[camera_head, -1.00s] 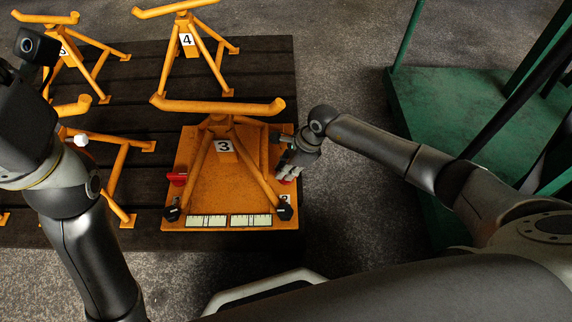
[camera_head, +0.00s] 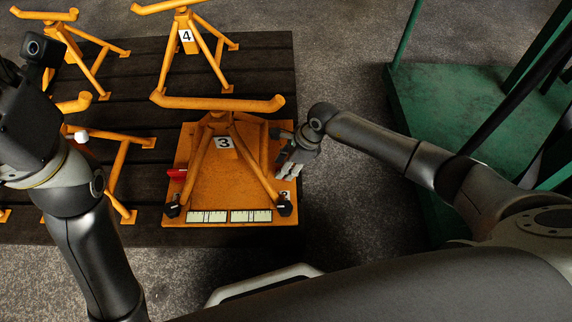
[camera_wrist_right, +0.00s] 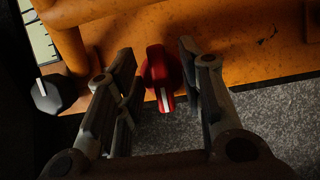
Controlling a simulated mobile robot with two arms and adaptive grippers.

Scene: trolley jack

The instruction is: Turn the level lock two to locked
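The red level lock knob (camera_wrist_right: 161,72) with a white pointer line sits at the edge of the orange base plate (camera_head: 205,190) in the right wrist view. Its pointer line faces the bottom of that view. My right gripper (camera_wrist_right: 158,78) is open, with one finger on each side of the knob and small gaps visible. In the head view, my right gripper (camera_head: 285,165) is at the plate's right edge, beside a small label reading 2, and hides the knob. A second red knob (camera_head: 177,173) is at the plate's left edge. My left gripper (camera_head: 12,80) is only partly in view.
A black knob (camera_wrist_right: 47,95) lies left of my right gripper; another (camera_head: 172,209) is at the plate's front left. Stand 3 (camera_head: 224,143) rises from the plate. Other orange stands, including stand 4 (camera_head: 186,35), are behind. A green trolley (camera_head: 440,110) stands right.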

